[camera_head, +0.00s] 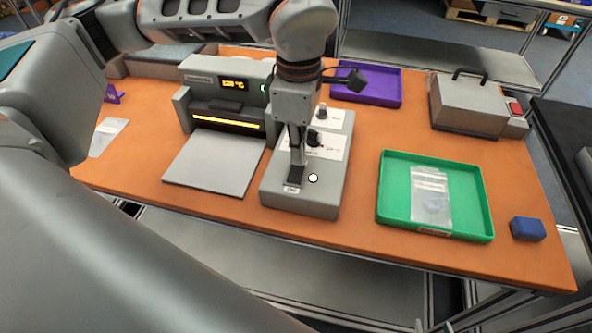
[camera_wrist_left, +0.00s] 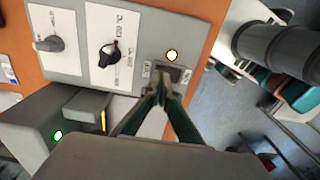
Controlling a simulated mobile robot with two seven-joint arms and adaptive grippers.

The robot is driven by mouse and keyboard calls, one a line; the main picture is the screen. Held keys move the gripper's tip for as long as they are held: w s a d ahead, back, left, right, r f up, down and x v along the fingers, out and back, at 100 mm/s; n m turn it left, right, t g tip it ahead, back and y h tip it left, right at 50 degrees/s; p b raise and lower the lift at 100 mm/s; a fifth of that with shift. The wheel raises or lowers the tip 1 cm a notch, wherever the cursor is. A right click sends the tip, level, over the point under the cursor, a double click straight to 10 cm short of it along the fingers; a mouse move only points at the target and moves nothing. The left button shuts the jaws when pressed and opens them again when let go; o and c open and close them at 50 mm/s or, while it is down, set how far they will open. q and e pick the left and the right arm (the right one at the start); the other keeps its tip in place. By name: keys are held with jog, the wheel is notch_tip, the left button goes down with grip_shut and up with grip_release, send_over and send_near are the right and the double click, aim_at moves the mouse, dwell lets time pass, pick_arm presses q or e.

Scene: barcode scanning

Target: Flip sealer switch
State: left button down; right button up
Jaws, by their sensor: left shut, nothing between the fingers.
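The sealer is a grey machine (camera_head: 228,85) with a lit display, a glowing yellow slot and a flat plate in front. Its control box (camera_head: 325,200) has a grey knob and a black knob (camera_wrist_left: 108,55). The dark rocker switch (camera_head: 295,178) sits near the box's front end, and it also shows in the left wrist view (camera_wrist_left: 186,75). A pale lamp (camera_head: 313,178) beside it is lit. My left gripper (camera_head: 297,162) is shut and empty, pointing down with its tips (camera_wrist_left: 162,88) at the switch; contact cannot be told. My right gripper is not in view.
A green tray (camera_head: 487,205) with a clear bag stands right of the control box. A blue block (camera_head: 527,229), a grey device (camera_head: 468,105) with a handle and a purple tray (camera_head: 377,100) are farther out. Another bag (camera_head: 107,135) lies at left. Orange table (camera_head: 350,238) shows between.

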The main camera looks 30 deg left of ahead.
aim_at(298, 167)
pick_arm(q)
jog(key=shift+f+b, duration=0.6)
jog(key=shift+f, duration=0.35)
dwell(0.5)
jog(key=shift+r+p, duration=1.3)
jog(key=shift+r, duration=0.75)
jog(key=shift+r+p, duration=0.95)
jog(key=shift+r, duration=0.55)
